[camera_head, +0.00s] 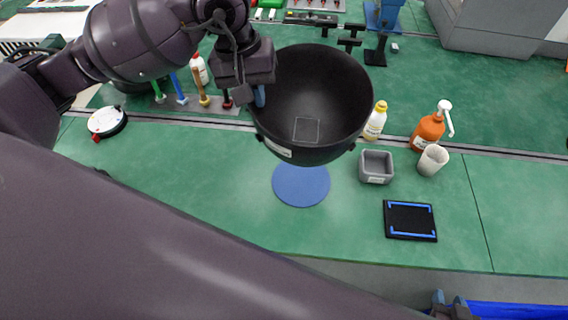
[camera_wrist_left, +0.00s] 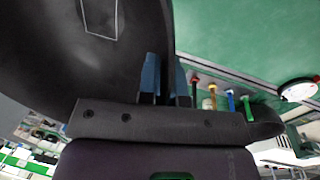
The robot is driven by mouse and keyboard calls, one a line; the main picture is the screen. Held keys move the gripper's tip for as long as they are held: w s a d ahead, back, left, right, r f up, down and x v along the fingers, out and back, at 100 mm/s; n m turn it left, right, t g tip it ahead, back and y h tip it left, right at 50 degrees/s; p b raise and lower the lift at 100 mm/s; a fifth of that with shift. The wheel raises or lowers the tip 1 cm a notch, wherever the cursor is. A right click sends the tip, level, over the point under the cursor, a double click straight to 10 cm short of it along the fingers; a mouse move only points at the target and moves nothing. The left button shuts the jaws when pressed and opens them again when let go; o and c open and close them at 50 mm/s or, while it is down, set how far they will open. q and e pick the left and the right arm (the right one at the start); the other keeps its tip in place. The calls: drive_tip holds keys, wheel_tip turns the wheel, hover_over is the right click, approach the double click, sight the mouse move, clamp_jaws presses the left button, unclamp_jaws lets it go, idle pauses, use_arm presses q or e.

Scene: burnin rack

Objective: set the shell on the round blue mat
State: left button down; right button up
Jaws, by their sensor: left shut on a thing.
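The shell (camera_head: 318,90) is a large black bowl-like piece, held with its open side facing up and toward the head camera. It also fills the upper left of the left wrist view (camera_wrist_left: 75,70). My left gripper (camera_head: 259,96) is shut on the shell's left wall; its blue fingers (camera_wrist_left: 164,80) show at the rim in the wrist view. The round blue mat (camera_head: 301,187) lies on the green bench, in the picture just below the shell, which covers its upper edge. What seems to be my right gripper (camera_head: 453,307) shows only in part at the bottom edge; its jaws are unclear.
Right of the mat stand a grey square bin (camera_head: 376,168), a white cup (camera_head: 432,160), an orange pump bottle (camera_head: 427,131) and a yellow-capped bottle (camera_head: 375,121). A black tray with blue marks (camera_head: 410,220) lies nearer. Coloured tools (camera_head: 203,92) stand behind left. Bench left of the mat is clear.

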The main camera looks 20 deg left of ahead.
use_arm(q)
wheel_tip(320, 180, down, 18)
drive_tip(key=shift+r, duration=0.1)
drive_tip(key=shift+f, duration=0.3)
drive_tip(key=c, duration=1.4)
unclamp_jaws()
drive_tip(key=shift+o, duration=0.5)
use_arm(e)
drive_tip(key=shift+s+f, duration=0.25)
drive_tip(key=shift+s, duration=0.1)
